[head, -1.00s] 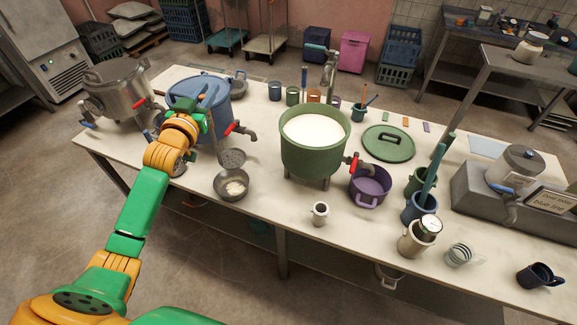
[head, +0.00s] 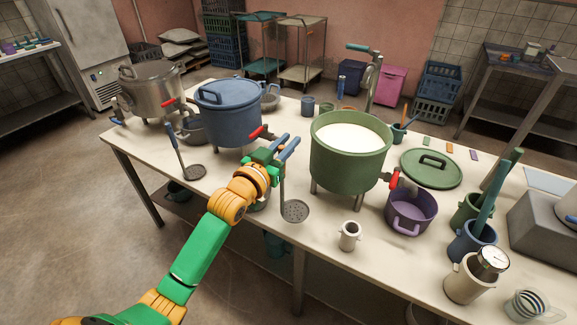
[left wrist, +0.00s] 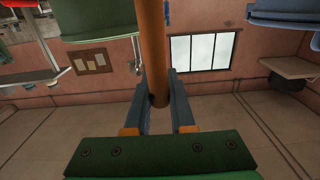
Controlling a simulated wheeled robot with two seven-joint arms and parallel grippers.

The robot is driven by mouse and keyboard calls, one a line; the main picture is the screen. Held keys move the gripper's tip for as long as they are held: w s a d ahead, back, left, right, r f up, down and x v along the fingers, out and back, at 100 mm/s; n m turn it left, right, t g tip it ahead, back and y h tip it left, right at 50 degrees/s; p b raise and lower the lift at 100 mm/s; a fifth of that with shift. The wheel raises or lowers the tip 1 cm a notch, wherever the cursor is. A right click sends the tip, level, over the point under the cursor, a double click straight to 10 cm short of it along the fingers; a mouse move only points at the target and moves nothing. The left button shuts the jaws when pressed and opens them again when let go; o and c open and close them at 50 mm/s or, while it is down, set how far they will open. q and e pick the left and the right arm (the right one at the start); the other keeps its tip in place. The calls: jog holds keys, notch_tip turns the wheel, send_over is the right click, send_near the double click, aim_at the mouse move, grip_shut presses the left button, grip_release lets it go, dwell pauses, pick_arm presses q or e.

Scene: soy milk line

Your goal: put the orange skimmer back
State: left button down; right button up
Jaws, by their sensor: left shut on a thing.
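My left gripper (head: 276,152) is shut on the orange handle (left wrist: 154,60) of a skimmer, which stands between the fingers in the left wrist view. In the head view, the skimmer's perforated disc (head: 295,211) hangs low at the end of its thin stem, in front of the green pot (head: 350,150). The gripper hides most of the handle there. I cannot tell whether the disc touches the table. A second skimmer with a blue handle (head: 173,137) is by the blue pot (head: 229,105), its disc (head: 195,172) near the table's front edge. My right gripper is not in view.
The white-filled green pot has a red-handled tap above a purple pot (head: 410,211). Orange (head: 451,148), green and purple tags lie behind the green lid (head: 431,167).

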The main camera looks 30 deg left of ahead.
pick_arm(q)
notch_tip(320, 180, down, 6)
jog(key=w+a, duration=0.1)
jog(key=w, duration=0.1)
jog(key=shift+w+f, duration=0.15)
jog(key=c, duration=0.8)
grip_release()
jog(key=shift+o, duration=0.2)
